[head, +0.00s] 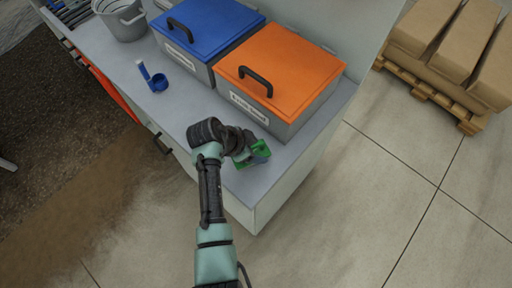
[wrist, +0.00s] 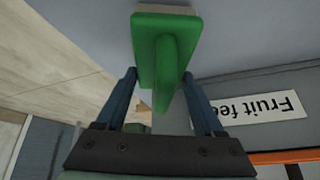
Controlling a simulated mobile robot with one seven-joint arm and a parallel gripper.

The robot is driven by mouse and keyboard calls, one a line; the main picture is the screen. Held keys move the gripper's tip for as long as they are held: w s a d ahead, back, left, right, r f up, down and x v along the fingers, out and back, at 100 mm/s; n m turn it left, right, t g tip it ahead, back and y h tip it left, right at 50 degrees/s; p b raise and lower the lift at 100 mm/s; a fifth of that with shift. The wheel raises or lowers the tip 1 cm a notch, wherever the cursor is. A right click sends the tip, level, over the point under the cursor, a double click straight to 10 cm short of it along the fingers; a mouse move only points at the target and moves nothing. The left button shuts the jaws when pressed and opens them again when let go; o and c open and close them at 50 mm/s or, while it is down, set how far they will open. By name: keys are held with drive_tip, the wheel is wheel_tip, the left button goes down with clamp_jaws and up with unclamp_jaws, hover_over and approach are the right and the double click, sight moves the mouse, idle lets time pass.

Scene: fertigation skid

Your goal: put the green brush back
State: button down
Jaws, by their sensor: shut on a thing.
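The green brush (wrist: 146,50) has a green block with a raised green handle, and a strip of pale bristles shows at its far edge in the wrist view. My gripper (wrist: 160,82) has its two blue fingers on either side of the handle and is shut on it. In the head view the green brush (head: 264,146) shows at my gripper (head: 252,154), over the near right end of the grey bench (head: 215,110). It is partly hidden by the gripper. I cannot tell whether the brush touches the bench top.
An orange-lidded bin (head: 290,65) with a label stands just behind my gripper. A blue-lidded bin (head: 210,28) stands to its left. A blue scoop-like item (head: 157,82) and a grey bucket (head: 122,20) are further left. Boxes on a pallet (head: 440,85) stand right, across open floor.

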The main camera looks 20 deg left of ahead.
drive_tip(key=shift+f, duration=0.2)
drive_tip(key=shift+f, duration=0.15)
unclamp_jaws()
